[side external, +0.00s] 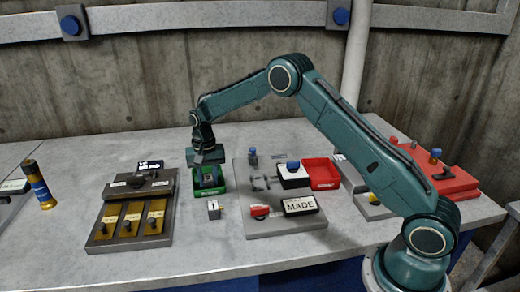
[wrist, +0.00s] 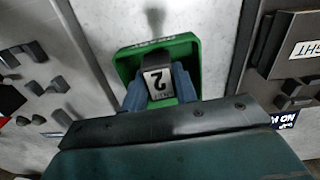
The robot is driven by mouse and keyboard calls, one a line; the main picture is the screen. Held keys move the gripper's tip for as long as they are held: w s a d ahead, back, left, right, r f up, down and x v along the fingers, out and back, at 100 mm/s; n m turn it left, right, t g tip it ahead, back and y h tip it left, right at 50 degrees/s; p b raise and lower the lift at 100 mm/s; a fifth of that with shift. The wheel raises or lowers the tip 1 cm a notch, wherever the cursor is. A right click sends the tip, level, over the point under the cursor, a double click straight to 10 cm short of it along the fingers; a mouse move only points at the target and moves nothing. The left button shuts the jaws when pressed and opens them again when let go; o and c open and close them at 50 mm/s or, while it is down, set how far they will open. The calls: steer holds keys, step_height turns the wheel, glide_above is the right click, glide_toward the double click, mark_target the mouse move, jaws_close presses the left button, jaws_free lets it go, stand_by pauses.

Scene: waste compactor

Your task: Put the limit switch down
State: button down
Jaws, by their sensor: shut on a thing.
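The limit switch is a small dark block with a white label reading 2 (wrist: 158,83). My gripper (wrist: 160,88) is shut on it, with one blue-grey finger on each side. In the side view my gripper (side external: 208,177) points down at the green tray (side external: 198,189), and its fingertips and the block show within the tray's outline. The green tray (wrist: 183,46) also shows behind the block in the wrist view. I cannot tell whether the block touches the tray floor.
A small block labelled 1 (side external: 214,210) stands in front of the green tray. A dark panel with brass plates (side external: 131,219) lies to the left. A grey board (side external: 285,225) with a red bin (side external: 321,174) lies to the right. Bare table lies at front left.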

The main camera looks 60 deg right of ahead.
mark_target(208, 177)
steer(key=shift+f, duration=0.3)
steer(key=shift+f, duration=0.15)
steer(key=c, duration=1.1)
jaws_free()
steer(key=shift+r, duration=6.15)
